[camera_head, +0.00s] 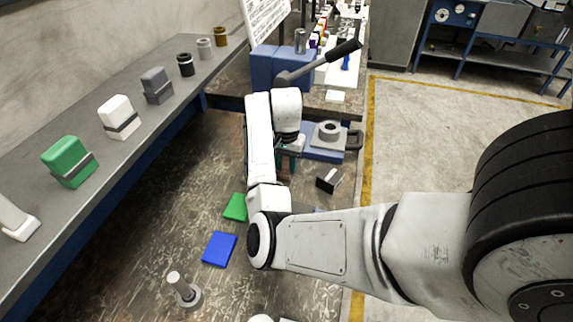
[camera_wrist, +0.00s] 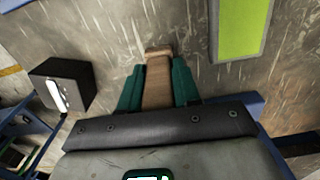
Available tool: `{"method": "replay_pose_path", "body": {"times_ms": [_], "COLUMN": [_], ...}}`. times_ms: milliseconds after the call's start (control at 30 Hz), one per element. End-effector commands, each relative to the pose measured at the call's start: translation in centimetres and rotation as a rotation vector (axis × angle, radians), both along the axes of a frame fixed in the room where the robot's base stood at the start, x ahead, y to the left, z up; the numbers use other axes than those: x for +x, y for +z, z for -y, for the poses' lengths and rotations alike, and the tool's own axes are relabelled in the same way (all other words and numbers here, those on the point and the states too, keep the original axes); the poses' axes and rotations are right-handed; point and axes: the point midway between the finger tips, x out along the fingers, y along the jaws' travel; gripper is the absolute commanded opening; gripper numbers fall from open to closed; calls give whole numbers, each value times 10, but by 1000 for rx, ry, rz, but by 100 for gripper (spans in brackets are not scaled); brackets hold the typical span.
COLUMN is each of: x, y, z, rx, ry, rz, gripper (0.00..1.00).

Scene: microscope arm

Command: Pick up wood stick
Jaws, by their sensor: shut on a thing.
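The wood stick (camera_wrist: 158,80) is a brown wooden piece between the two green fingers of my gripper (camera_wrist: 158,84) in the wrist view. The fingers press on it from both sides, and its far end sticks out a little past the fingertips. In the head view my gripper (camera_head: 288,162) is at the end of the white arm over the worn bench, and the arm partly hides it. A small brown part of the stick (camera_head: 284,172) shows below the fingers there. I cannot tell whether the stick touches the bench.
A green plate (camera_head: 236,207) and a blue plate (camera_head: 219,249) lie on the bench. A blue-based fixture (camera_head: 325,154) stands behind. A grey knob (camera_head: 183,290) stands in front.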

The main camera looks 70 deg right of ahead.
Motion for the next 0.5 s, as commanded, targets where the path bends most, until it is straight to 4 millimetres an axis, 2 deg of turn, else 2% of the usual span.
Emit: {"method": "replay_pose_path", "body": {"times_ms": [267, 333, 467, 500], "x": [1, 0, -12, -15], "y": [18, 29, 49, 62], "z": [1, 1, -10, -14], "rx": [-3, -4, -4, -2], "ry": [0, -1, -1, -1], "rz": [3, 3, 1, 4], "gripper": [1, 1, 1, 1]}}
